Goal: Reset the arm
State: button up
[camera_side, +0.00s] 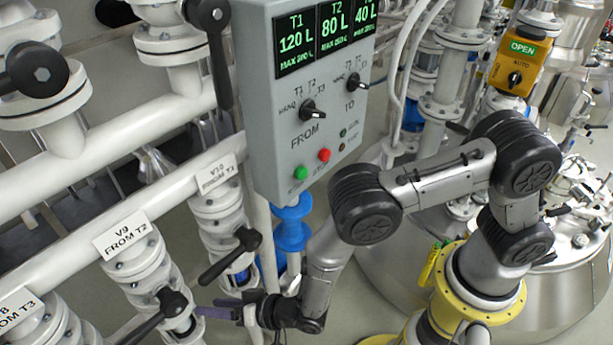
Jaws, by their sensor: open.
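My arm rises from a yellow base ring on the right, bends over, and reaches down and left. My gripper (224,309) is low in the picture, left of the arm's wrist, with its fingers pointing left. It is open, and no held object shows between the fingers. It is just right of the black lever of valve V9 (158,316) and below the black lever of valve V10 (230,256). Whether a finger touches the V9 valve cannot be told from this view.
A grey control panel (262,120) with tank readings, knobs and buttons hangs above the gripper. White pipes (130,205) run along the left. A yellow box marked OPEN (519,62) is at upper right. A steel tank (570,285) stands behind the arm. A blue pipe fitting (291,230) is close behind the forearm.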

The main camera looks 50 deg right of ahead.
jog(key=s+d+r+n+g, duration=0.4)
jog(key=s+n, duration=0.1)
jog(key=s, duration=0.1)
jog(key=s+d+r+g+h, duration=0.2)
jog(key=d+r+h, duration=0.2)
jog(key=d+r, duration=1.75)
jog(key=s+d+r+h, duration=0.1)
jog(key=s+d+r, duration=0.3)
jog(key=s, duration=0.3)
jog(key=s+d+r+m+h, duration=0.1)
jog(key=s+d+r, duration=0.3)
jog(key=s, duration=0.4)
jog(key=shift+m+g, duration=0.3)
